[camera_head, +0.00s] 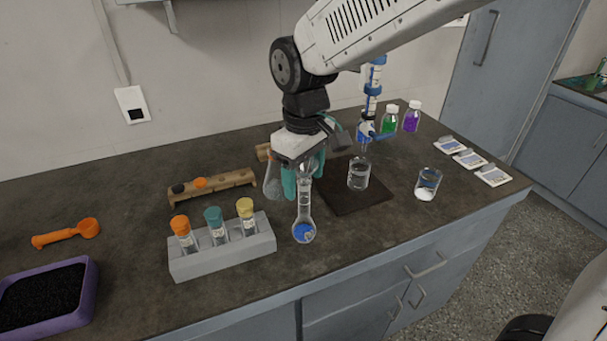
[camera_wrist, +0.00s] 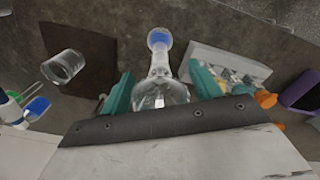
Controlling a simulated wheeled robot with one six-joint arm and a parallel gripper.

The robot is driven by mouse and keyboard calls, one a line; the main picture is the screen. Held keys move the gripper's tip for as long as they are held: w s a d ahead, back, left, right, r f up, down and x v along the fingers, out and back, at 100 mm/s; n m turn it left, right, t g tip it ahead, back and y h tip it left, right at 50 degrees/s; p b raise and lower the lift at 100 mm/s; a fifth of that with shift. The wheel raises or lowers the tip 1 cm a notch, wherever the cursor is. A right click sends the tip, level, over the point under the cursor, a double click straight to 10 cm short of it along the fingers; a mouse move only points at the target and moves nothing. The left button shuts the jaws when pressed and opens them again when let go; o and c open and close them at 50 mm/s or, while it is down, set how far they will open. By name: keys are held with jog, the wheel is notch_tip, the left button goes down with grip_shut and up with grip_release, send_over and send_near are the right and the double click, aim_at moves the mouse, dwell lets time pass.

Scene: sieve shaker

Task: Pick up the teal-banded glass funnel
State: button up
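My gripper (camera_head: 305,174) points down over the bench with its two teal fingers apart. A clear glass piece (camera_head: 304,204) is between and below them, with a narrow neck and a rounded blue lower end near the bench. In the wrist view the glass piece (camera_wrist: 160,93) is wide near my gripper (camera_wrist: 160,80) and narrows toward its blue far end. Gaps show between the fingertips and its narrow part. I cannot make out a teal band on it, nor whether its lower end touches the bench.
A grey rack (camera_head: 222,259) with orange-, teal- and yellow-capped tubes stands close at left. Clear glassware (camera_head: 272,182) is just left of the fingers.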

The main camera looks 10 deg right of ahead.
jog(key=c, duration=0.9)
jog(key=shift+o, duration=0.2)
jog(key=shift+r, duration=0.15)
